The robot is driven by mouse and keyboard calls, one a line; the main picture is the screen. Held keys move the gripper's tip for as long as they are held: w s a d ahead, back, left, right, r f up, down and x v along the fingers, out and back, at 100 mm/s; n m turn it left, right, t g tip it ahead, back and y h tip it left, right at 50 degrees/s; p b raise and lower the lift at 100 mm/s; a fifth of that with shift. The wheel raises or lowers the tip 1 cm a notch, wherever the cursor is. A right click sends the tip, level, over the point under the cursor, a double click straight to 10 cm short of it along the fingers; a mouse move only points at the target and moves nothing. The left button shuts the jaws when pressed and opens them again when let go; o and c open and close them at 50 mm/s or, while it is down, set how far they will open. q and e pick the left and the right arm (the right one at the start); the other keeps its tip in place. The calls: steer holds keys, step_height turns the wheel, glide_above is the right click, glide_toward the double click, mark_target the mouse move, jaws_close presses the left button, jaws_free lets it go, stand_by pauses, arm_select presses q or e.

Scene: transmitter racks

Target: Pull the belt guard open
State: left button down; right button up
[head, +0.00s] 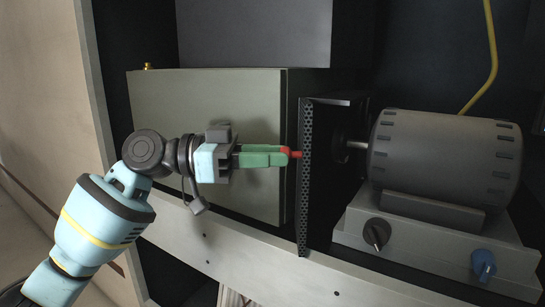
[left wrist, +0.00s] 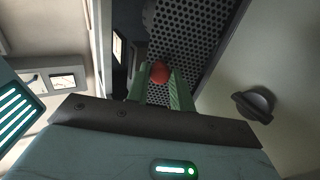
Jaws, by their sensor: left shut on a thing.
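The belt guard (head: 306,200) is a dark perforated panel, seen nearly edge-on in the head view between a beige-grey box and the motor. It also shows in the left wrist view (left wrist: 205,30) as a dark sheet full of holes. A red knob (head: 296,154) sits on the guard's left side; it shows between my fingers in the left wrist view (left wrist: 160,72). My left gripper (head: 287,155), with green fingers, is shut on the red knob. The guard stands out from the rack beside the pulley. My right gripper is not in view.
A grey motor (head: 445,155) stands on a pale base at the right, with a dark knob (head: 377,234) and a blue knob (head: 483,263). The beige-grey box (head: 205,100) is behind my left gripper. A pale rail (head: 250,255) runs below. A yellow cable (head: 490,50) hangs at upper right.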

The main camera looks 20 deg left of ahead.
arm_select(q)
steer(key=shift+f, duration=0.1)
steer(key=c, duration=1.2)
jaws_free()
steer(key=v, duration=0.8)
steer(key=shift+p, duration=0.3)
steer(key=shift+d, duration=0.1)
